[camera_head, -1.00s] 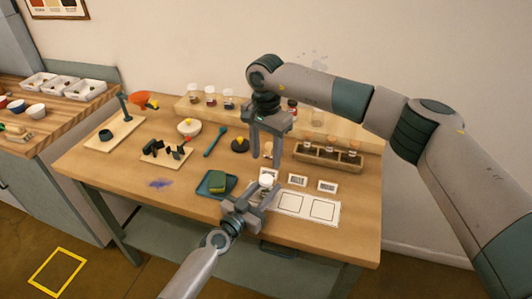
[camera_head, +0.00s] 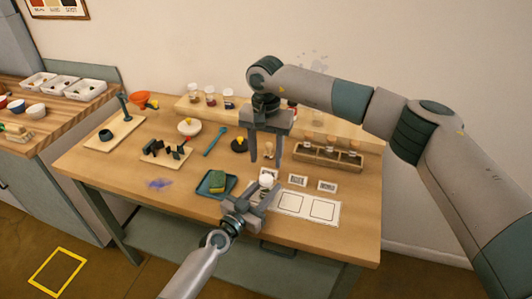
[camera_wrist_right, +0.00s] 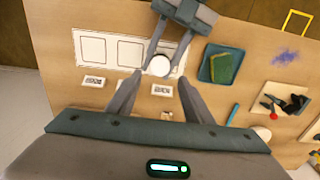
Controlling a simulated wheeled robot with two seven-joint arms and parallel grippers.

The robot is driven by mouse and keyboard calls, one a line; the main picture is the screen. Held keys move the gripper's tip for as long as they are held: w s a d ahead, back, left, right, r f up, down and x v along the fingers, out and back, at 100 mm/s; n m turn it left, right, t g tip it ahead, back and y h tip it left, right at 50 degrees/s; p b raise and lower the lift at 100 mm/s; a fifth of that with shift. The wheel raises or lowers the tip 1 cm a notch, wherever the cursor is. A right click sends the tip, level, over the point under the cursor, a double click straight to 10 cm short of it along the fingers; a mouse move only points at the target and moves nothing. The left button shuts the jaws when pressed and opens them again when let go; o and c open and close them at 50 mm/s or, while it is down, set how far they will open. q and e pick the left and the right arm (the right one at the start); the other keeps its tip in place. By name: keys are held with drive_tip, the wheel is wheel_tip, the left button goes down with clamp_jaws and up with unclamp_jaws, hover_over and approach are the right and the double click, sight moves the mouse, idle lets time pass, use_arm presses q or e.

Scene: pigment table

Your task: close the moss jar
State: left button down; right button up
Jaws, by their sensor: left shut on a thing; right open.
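A small jar with a round white top (camera_head: 266,181), probably the moss jar, stands at the table's front middle. My left gripper (camera_head: 262,190) is shut on it from the front. In the right wrist view the white top (camera_wrist_right: 160,66) shows between the left gripper's fingers (camera_wrist_right: 166,54). I cannot tell whether the white round is a lid or the jar's open mouth. My right gripper (camera_head: 266,160) points down above and behind the jar, open and empty. Its fingertips (camera_wrist_right: 159,76) lie apart on either side of the white top in the wrist view, not touching it.
A teal tray (camera_head: 203,191) with a green sponge (camera_head: 217,183) lies left of the jar. A white marked sheet (camera_head: 308,206) and label cards (camera_head: 327,187) lie right. A wooden jar rack (camera_head: 300,157) stands behind. A small pale object (camera_head: 269,147) stands near the right gripper.

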sight(266, 179)
drive_tip(key=shift+f, duration=3.65)
drive_tip(key=c, duration=1.1)
